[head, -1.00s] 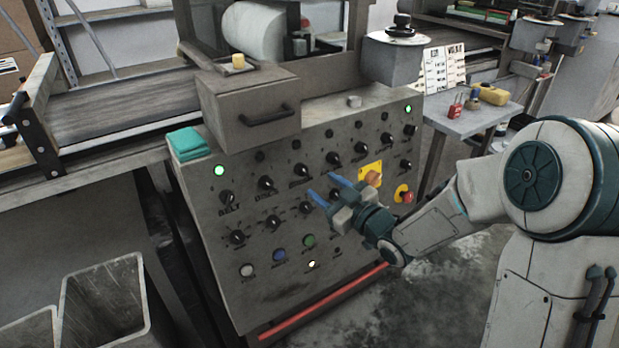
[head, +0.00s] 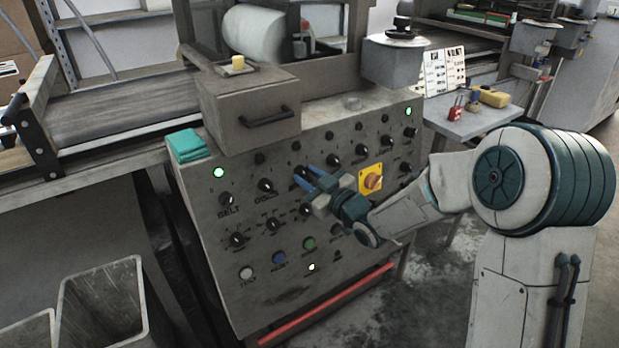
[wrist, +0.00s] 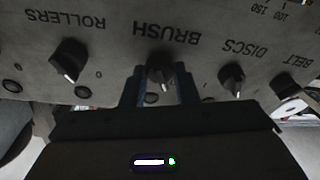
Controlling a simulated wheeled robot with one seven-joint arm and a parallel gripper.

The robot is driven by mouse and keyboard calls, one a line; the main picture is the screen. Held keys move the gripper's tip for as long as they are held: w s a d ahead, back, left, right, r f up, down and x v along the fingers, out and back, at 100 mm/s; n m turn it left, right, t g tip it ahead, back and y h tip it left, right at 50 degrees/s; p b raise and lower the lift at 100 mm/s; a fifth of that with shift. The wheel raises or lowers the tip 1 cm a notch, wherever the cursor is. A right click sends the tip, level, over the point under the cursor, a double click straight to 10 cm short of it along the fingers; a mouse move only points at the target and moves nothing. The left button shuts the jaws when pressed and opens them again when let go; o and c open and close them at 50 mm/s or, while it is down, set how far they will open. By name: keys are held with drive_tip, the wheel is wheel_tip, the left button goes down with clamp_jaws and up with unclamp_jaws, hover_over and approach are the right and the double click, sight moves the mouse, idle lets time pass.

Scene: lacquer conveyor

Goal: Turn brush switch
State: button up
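The brush switch is a black rotary knob (wrist: 160,72) under the upside-down word BRUSH in the wrist view. It is in the upper knob row of the grey control panel (head: 215,265), between the discs knob (wrist: 232,77) and the rollers knob (wrist: 69,58). My gripper (head: 303,176) is at the panel front, its blue fingers pointing at this knob and largely covering it in the head view. In the wrist view the fingers stand apart, one on each side of the knob, with little gap. I cannot tell whether they touch it.
The belt knob (head: 226,199) is further left. A yellow-backed rotary switch (head: 371,179) is right of my gripper. A box with a black handle (head: 265,117) juts out above the knobs. A red bar (head: 330,304) runs along the panel's foot.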

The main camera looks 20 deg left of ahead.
drive_tip(key=shift+f+m, duration=0.1)
drive_tip(key=shift+m, duration=0.3)
drive_tip(key=shift+s+m+t+b, duration=0.1)
drive_tip(key=shift+m+t+b, duration=0.25)
drive_tip(key=shift+m, duration=0.75)
drive_tip(key=m+t+h, duration=0.1)
drive_tip(key=m, duration=0.3)
drive_tip(key=shift+a, duration=0.1)
drive_tip(key=m+t+h, duration=0.1)
drive_tip(key=m, duration=0.6)
drive_tip(key=shift+s+a+b, duration=0.1)
drive_tip(key=shift+s+b, duration=0.05)
drive_tip(key=shift+b, duration=0.15)
drive_tip(key=o, duration=1)
drive_tip(key=shift+c, duration=0.2)
drive_tip(key=shift+s, duration=0.1)
